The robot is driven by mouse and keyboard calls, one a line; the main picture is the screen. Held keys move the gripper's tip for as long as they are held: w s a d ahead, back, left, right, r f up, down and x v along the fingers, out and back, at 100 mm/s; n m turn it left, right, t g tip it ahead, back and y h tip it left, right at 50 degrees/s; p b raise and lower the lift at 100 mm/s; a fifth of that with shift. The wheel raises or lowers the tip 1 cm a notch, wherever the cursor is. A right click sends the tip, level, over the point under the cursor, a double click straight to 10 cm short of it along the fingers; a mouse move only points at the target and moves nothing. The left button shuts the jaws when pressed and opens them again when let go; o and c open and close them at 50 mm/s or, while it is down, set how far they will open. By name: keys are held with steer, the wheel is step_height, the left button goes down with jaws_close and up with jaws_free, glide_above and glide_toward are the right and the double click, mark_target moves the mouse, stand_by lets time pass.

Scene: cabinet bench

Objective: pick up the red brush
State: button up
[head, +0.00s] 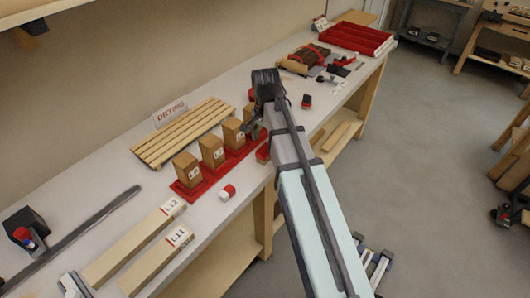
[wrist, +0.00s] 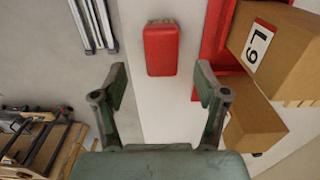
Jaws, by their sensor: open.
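The red brush (wrist: 161,50) lies near the bench's front edge in the wrist view, a rounded red block with a strip of tan bristles at its far end. It is ahead of my open gripper (wrist: 160,88), roughly centred between the fingers and apart from them. In the head view, a red piece with a pale lower edge (head: 263,153), beside the red tray, appears to be the same brush, partly by my arm. My gripper (head: 252,124) shows there above the bench, near the wooden blocks; its fingertips are hard to make out.
The red tray (head: 190,197) holds several wooden blocks (head: 212,151), close to the right finger in the wrist view. A red-and-white piece (head: 228,192) lies nearer on the bench (head: 120,202). A slatted drying rack (head: 186,131) stands behind. Open floor (head: 425,150) lies to the right.

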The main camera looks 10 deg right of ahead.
mark_target(265, 149)
steer(key=shift+f+p, duration=0.9)
steer(key=shift+f, duration=1.85)
steer(key=c, duration=1.3)
